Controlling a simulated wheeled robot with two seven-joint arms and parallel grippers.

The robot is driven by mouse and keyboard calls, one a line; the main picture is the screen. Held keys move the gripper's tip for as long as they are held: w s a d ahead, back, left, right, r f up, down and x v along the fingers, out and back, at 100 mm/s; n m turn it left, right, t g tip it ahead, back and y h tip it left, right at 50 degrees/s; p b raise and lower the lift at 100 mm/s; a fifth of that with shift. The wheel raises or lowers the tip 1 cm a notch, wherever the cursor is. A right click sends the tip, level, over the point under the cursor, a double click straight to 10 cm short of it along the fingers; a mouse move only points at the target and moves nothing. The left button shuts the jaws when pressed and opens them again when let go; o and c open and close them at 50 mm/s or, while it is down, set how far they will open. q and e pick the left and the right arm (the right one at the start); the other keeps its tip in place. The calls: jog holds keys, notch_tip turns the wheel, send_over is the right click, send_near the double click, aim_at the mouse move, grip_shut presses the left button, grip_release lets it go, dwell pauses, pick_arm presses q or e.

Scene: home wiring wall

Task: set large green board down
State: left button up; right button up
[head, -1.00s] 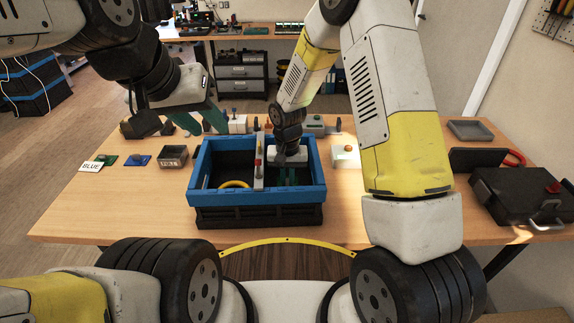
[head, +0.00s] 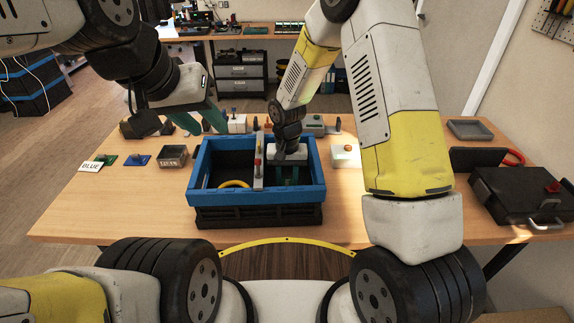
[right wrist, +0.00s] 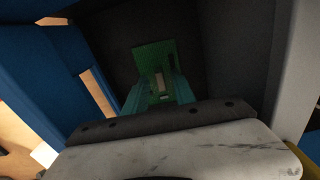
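The large green board (right wrist: 152,62) shows in the right wrist view, lying low inside the dark right compartment of the blue crate (head: 258,199). A small pale part sits on its face. My right gripper (head: 288,174) points down into that compartment. In the right wrist view its teal fingers (right wrist: 158,92) stand apart over the board, with a gap between them. Whether a fingertip still touches the board is hard to tell. My left gripper (head: 201,121) is open and empty above the table, behind and left of the crate.
A grey divider (head: 259,162) splits the crate; a yellow ring (head: 234,184) lies in its left compartment. A black case (head: 518,195) stands right. The table's front left is clear.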

notch_tip(320, 180, up, 10)
jog(key=r, duration=0.1)
notch_tip(320, 180, up, 9)
jog(key=t, duration=0.1)
send_over(287, 185)
jog(key=s+d, duration=0.3)
jog(key=d, duration=0.2)
jog(key=s+d+r+t+y, duration=0.1)
jog(key=s+d+r+t, duration=0.1)
jog(key=s+d+r, duration=0.2)
jog(key=s+d+r+t+y, duration=0.1)
jog(key=s+d+r+t, duration=0.2)
jog(key=s+d+r, duration=0.2)
jog(key=s+r, duration=0.3)
jog(key=s, duration=0.4)
jog(key=shift+s+r+n, duration=0.3)
jog(key=shift+s+r, duration=0.05)
jog(key=shift+d, duration=0.1)
